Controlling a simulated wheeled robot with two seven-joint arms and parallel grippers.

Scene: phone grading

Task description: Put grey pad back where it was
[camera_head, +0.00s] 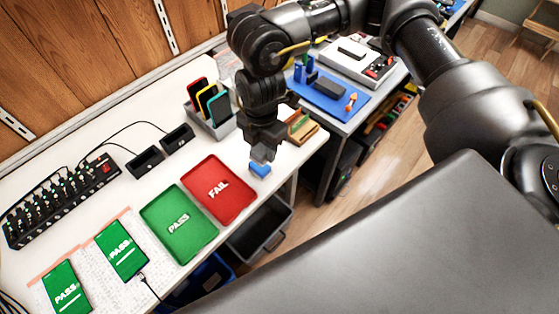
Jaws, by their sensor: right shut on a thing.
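My right gripper (264,148) points down over the front edge of the white table, to the right of the red FAIL tray. It is shut on a small grey piece that I take to be the grey pad (262,156); the fingers hide most of it. A small blue block (260,171) shows directly below the grey piece, close to the table edge. I cannot tell whether the two touch. My left gripper is not in view.
The red FAIL tray (218,189) and green PASS tray (179,223) lie left of the gripper. A dark bin (259,231) sits below the edge.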

